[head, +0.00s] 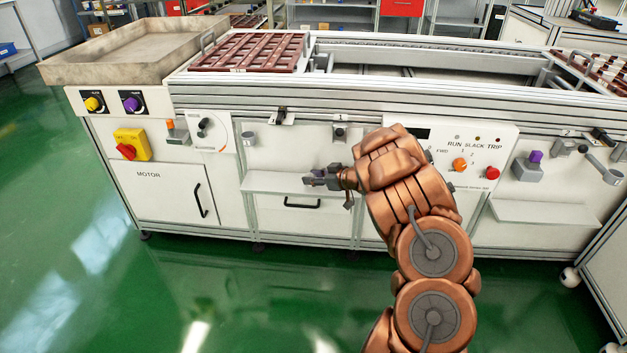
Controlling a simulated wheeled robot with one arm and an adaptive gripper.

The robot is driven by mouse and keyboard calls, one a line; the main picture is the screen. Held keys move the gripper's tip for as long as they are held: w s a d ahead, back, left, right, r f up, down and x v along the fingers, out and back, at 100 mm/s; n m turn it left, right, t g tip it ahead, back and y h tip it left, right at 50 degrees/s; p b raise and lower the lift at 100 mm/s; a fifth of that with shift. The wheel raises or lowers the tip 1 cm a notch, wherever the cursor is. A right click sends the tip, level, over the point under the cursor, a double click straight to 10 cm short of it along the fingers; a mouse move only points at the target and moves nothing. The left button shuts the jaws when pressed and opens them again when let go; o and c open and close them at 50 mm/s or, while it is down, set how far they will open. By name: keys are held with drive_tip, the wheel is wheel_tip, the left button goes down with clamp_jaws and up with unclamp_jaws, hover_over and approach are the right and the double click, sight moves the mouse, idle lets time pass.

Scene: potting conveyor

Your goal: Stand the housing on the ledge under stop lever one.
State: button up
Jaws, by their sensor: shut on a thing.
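My gripper (334,178) is in front of the machine's left front panel, over the right part of the ledge. It is shut on a small dark grey piece with a bit of purple, which I take as the housing (318,176); the fingers partly hide it. The ledge (268,182) is a narrow pale shelf along the panel. I cannot tell whether the housing touches it or is upright. Stop lever one (340,133) is the dark fitting below the label "1", above my gripper.
A grey block with a purple top (529,167) is at the right, above another pale ledge (545,213). A grey lever (603,166) sticks out farther right. The control panel (470,155) is behind my arm. A grey cylinder (248,139) is above the ledge's left end. The ledge's left part is bare.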

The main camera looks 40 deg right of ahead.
drive_tip(key=o, duration=0.9)
drive_tip(key=shift+o, duration=0.2)
drive_tip(key=shift+s+d+r, duration=0.1)
drive_tip(key=shift+r, duration=0.1)
drive_tip(key=p+v, duration=0.3)
drive_tip(key=v, duration=0.8)
drive_tip(key=shift+s+p, duration=0.3)
drive_tip(key=shift+s, duration=0.1)
drive_tip(key=shift+d, duration=0.1)
